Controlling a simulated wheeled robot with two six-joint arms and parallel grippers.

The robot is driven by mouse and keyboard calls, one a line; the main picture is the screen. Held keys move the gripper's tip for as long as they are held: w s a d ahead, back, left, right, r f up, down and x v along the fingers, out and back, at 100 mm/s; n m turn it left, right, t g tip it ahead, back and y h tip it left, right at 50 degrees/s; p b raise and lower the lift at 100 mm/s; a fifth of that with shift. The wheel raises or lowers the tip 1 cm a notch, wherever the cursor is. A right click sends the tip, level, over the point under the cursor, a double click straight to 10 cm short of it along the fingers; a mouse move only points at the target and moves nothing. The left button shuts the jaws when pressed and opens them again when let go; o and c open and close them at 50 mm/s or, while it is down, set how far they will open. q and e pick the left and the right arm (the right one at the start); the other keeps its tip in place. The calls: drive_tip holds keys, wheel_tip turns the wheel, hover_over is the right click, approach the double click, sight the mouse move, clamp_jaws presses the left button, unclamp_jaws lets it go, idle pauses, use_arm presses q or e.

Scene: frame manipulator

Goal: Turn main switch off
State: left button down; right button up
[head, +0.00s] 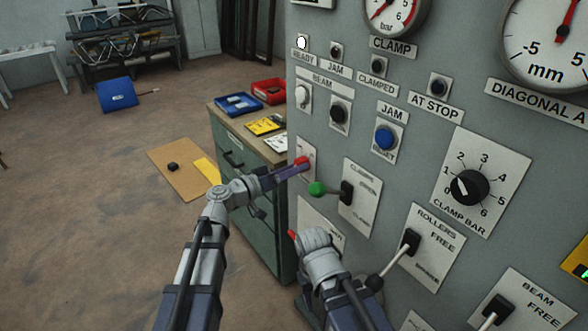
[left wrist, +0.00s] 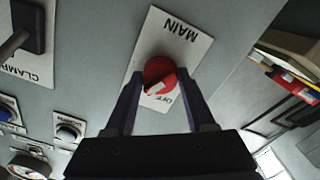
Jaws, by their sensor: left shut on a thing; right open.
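The main switch is a red round knob (left wrist: 159,73) on a white plate (left wrist: 181,30) marked MAIN, with an OFF label just below the knob in the left wrist view. A pale mark shows on the knob's lower side, close to that label. My left gripper (left wrist: 162,94) has its two fingers on either side of the knob and is shut on it. In the head view the red knob (head: 303,163) shows at the tip of my left gripper (head: 292,171). My right gripper (head: 306,238) is open, low by the panel, its fingers mostly hidden by its wrist.
Right of the switch, a lever with a green ball (head: 317,189) sticks out near my left fingers. A rollers lever (head: 399,252) stands close to my right arm. A green cabinet (head: 240,185) with trays is behind my left arm. Open floor lies left.

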use_arm(q)
drive_tip(key=n, duration=1.1)
drive_tip(key=shift+r+n, duration=0.1)
drive_tip(key=shift+n, duration=0.3)
idle(0.6)
drive_tip(key=shift+c, duration=1.2)
unclamp_jaws()
drive_tip(key=v, duration=0.8)
drive_tip(key=shift+d, duration=0.15)
